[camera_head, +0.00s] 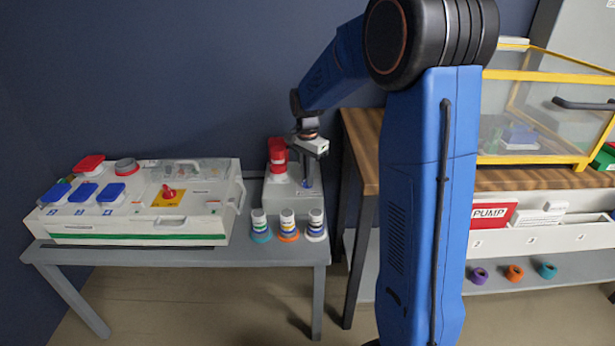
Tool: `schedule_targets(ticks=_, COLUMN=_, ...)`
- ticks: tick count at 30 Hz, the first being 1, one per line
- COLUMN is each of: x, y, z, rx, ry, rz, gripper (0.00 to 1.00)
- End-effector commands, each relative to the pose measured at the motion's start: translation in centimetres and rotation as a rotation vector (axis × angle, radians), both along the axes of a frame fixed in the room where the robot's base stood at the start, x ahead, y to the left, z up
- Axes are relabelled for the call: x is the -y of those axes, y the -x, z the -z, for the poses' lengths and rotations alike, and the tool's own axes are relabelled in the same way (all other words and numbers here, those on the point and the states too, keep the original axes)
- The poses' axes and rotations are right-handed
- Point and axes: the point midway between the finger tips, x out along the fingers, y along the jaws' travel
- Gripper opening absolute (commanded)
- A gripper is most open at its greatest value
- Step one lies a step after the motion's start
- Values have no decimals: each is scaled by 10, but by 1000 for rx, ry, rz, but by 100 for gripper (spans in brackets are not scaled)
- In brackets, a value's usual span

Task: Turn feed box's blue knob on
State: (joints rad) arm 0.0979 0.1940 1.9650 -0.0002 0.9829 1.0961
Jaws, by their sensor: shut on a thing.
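A small grey box (279,193) stands at the right end of the grey table in the head view. It carries red covers (277,156) on its back left part. A small blue knob (307,184) shows low at the box's right side, just under my gripper (308,178). My gripper points down and is shut on the blue knob. The jaws and wrist hide most of the knob, and I cannot read its turned position. No feed label is legible on the box.
A larger grey panel box (140,226) with blue and red covers stands left on the table (190,256). Several banded plugs (288,225) stand at the table's front right. A wooden bench (362,150) with a yellow-framed clear case (535,158) and PUMP sign (491,214) is right.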

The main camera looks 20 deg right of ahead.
Motion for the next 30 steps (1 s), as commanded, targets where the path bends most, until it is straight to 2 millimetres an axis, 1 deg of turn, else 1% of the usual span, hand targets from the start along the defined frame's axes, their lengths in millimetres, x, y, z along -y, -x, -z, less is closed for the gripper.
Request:
schedule_targets(ticks=5, x=0, y=-1, z=-1, rx=3, ry=0, rz=0, gripper=0)
schedule_targets(ticks=6, x=0, y=-1, z=-1, rx=3, ry=0, rz=0, gripper=16)
schedule_targets(ticks=7, x=0, y=-1, z=-1, rx=2, ry=0, rz=0, gripper=24)
schedule_targets(ticks=8, x=0, y=-1, z=-1, rx=2, ry=0, rz=0, gripper=28)
schedule_targets(ticks=16, x=0, y=0, z=-1, rx=1, ry=0, rz=0, gripper=28)
schedule_targets(ticks=20, x=0, y=-1, z=-6, rx=2, ry=0, rz=-1, gripper=28)
schedule_targets(ticks=23, x=0, y=-1, z=-18, rx=4, ry=1, rz=-1, gripper=28)
schedule_targets(ticks=30, x=0, y=-1, z=-64, rx=5, ry=0, rz=0, gripper=28)
